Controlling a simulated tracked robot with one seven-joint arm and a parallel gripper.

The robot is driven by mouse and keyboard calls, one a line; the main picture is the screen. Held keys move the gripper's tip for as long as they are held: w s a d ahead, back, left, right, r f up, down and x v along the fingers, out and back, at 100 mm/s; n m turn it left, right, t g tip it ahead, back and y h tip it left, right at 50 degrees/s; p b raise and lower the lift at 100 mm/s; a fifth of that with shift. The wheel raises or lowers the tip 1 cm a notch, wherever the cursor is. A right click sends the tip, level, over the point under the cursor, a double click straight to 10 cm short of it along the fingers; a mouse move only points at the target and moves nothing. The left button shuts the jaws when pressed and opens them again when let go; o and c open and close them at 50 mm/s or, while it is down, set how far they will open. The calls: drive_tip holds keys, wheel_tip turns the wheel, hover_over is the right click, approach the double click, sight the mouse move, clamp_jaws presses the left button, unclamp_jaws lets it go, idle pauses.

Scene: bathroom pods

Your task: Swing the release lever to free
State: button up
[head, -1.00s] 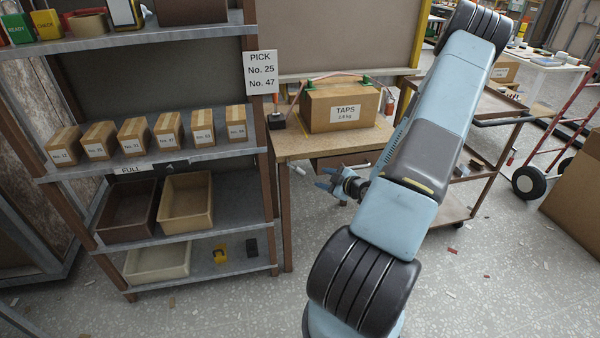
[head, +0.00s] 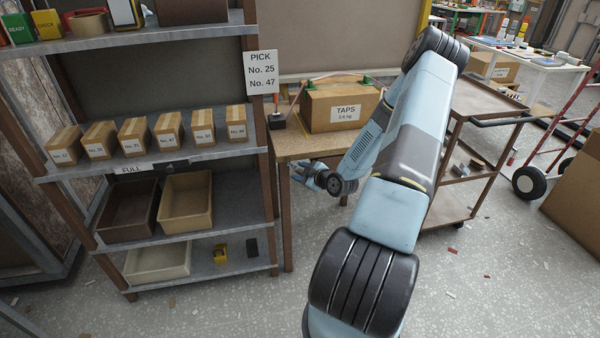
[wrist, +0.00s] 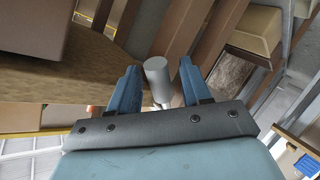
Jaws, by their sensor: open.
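A light grey cylinder (wrist: 157,72), which looks like the grip of the release lever, stands at the workbench's edge in the wrist view. My gripper (wrist: 156,85) is open, with one blue finger on each side of the cylinder. A gap shows on both sides, so the fingers do not visibly touch it. In the head view my gripper (head: 300,171) is beside the bench's left front leg, below the top. The lever's pivot and any marking on it cannot be made out, and my gripper covers the grip there.
The wooden workbench (head: 291,147) carries a TAPS carton (head: 325,113) and a small dark block with a red tip (head: 276,121). The shelf rack (head: 266,190) with bins stands close on the left. A brown trolley (head: 487,104) is on the right.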

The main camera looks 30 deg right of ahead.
drive_tip(key=shift+w+f, duration=0.1)
drive_tip(key=shift+w, duration=0.2)
drive_tip(key=shift+c, duration=0.2)
clamp_jaws()
idle(0.3)
